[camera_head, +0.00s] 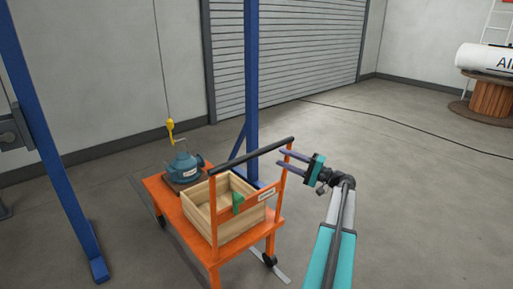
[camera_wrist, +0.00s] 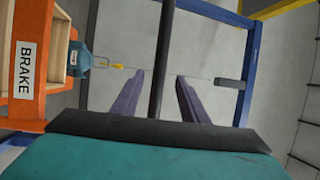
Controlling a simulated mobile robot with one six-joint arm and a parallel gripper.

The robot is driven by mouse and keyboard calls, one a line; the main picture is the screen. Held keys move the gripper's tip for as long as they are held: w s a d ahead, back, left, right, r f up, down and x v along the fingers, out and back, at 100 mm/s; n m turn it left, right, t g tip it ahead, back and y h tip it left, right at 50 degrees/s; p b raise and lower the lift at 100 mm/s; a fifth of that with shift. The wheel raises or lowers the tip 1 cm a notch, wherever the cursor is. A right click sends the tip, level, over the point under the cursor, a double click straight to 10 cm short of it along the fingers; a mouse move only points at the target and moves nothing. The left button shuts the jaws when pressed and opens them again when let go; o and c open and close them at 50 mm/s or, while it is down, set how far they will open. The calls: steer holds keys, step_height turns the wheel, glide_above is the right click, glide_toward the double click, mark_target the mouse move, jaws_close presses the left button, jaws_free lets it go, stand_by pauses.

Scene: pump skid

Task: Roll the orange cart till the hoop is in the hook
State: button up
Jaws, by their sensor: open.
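The orange cart (camera_head: 203,252) stands on the floor. Its black push bar (camera_head: 240,157) lies across two orange posts. My gripper (camera_head: 281,157) is open at the right end of the push bar. In the wrist view the bar (camera_wrist: 162,55) runs between the two fingers, with a gap on each side; depth is hard to tell.
A wooden crate (camera_head: 250,222) sits on the cart, with a green lever (camera_head: 238,204) and a BRAKE label (camera_wrist: 27,70) by the posts. Blue gantry legs (camera_head: 251,80) stand on both sides.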

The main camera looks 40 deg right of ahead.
steer(key=p+x, duration=0.1)
steer(key=x, duration=1.2)
steer(key=shift+w+p, duration=0.15)
steer(key=shift+p, duration=0.25)
jaws_close()
